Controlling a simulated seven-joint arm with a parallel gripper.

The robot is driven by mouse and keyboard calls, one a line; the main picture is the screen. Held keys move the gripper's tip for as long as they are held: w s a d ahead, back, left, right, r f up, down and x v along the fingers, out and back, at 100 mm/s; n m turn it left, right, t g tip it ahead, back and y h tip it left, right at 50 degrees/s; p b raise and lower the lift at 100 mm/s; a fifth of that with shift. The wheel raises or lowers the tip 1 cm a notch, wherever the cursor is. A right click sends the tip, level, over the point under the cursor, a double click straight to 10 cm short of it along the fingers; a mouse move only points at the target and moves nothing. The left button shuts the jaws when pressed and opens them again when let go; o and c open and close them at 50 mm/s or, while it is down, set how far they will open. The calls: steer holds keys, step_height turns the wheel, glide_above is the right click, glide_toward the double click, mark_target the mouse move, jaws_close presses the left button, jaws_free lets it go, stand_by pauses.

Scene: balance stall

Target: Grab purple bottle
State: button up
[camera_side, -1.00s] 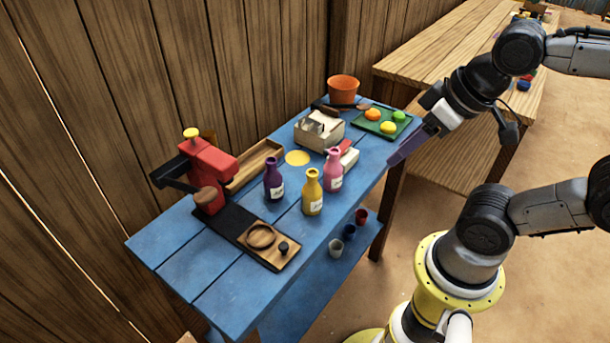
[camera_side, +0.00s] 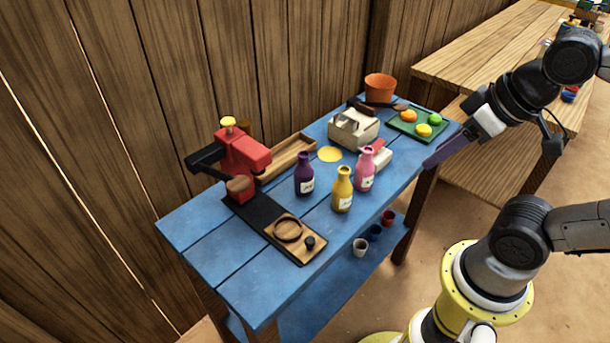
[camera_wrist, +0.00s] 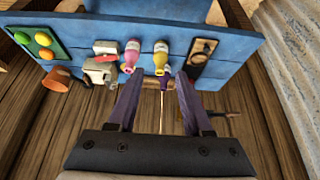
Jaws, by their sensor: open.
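The purple bottle (camera_side: 304,174) stands upright on the blue table (camera_side: 205,257), left of the yellow bottle (camera_side: 342,190) and the pink bottle (camera_side: 365,168). My gripper (camera_side: 450,150) is open and empty near the table's right edge, apart from the bottles. In the wrist view my gripper (camera_wrist: 158,95) shows its two purple fingers spread wide. There the pink bottle (camera_wrist: 131,55) and the yellow bottle (camera_wrist: 161,57) stand ahead of the fingers. A small dark part that looks like the purple bottle (camera_wrist: 164,83) shows between the fingers, mostly hidden.
A red press (camera_side: 240,155) and a dark board with a wooden ring (camera_side: 287,229) are on the left. A wooden tray (camera_side: 287,157), a cream box (camera_side: 353,128), an orange pot (camera_side: 380,88) and a green tray of balls (camera_side: 400,124) are behind. Small cups (camera_side: 360,247) stand on the lower shelf.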

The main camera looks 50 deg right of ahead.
steer(key=o, duration=0.7)
